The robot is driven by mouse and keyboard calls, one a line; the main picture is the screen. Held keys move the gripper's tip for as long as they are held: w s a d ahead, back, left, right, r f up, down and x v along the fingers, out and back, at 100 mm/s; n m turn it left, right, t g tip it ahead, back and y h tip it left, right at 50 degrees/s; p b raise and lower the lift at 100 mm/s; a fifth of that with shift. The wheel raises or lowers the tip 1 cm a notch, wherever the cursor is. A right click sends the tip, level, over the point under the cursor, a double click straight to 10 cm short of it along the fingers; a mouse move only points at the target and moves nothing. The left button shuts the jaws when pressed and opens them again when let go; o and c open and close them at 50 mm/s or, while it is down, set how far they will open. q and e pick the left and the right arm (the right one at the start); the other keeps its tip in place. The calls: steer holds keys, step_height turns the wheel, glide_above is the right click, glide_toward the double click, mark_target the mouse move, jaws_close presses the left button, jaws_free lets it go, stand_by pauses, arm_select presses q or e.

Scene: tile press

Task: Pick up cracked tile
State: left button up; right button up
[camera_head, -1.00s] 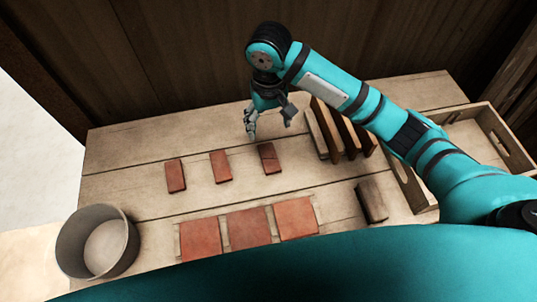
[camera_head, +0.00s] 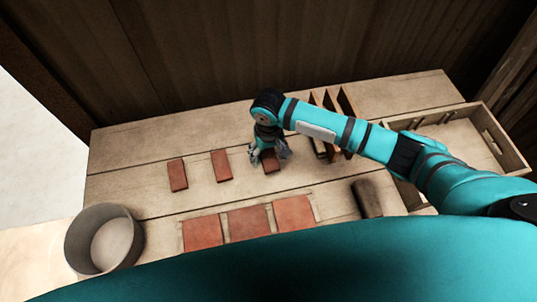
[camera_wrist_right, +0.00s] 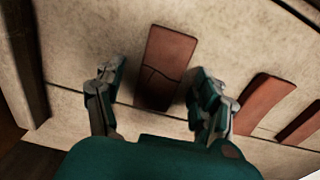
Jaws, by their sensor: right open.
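The cracked tile (camera_wrist_right: 166,62) is a narrow red-brown slab with dark crack lines across it, lying flat on the table. In the head view this tile (camera_head: 271,166) is the rightmost of the back row, partly hidden under my gripper. My right gripper (camera_head: 269,156) is open and points down over it. In the right wrist view its two fingers (camera_wrist_right: 156,80) stand on either side of the tile, with a gap on each side. My left gripper is not in view.
Two similar tiles (camera_head: 221,165) (camera_head: 178,174) lie to the left. Larger square tiles (camera_head: 249,222) line the front. A round bin (camera_head: 137,243) stands at left, a dark block (camera_head: 367,198) at right. An upright rack (camera_head: 347,103) and wooden tray (camera_head: 507,143) are close to my arm.

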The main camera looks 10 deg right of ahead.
steer(key=shift+f, duration=0.1)
steer(key=shift+c, duration=0.4)
steer(key=c, duration=1.2)
steer(key=shift+c, duration=0.2)
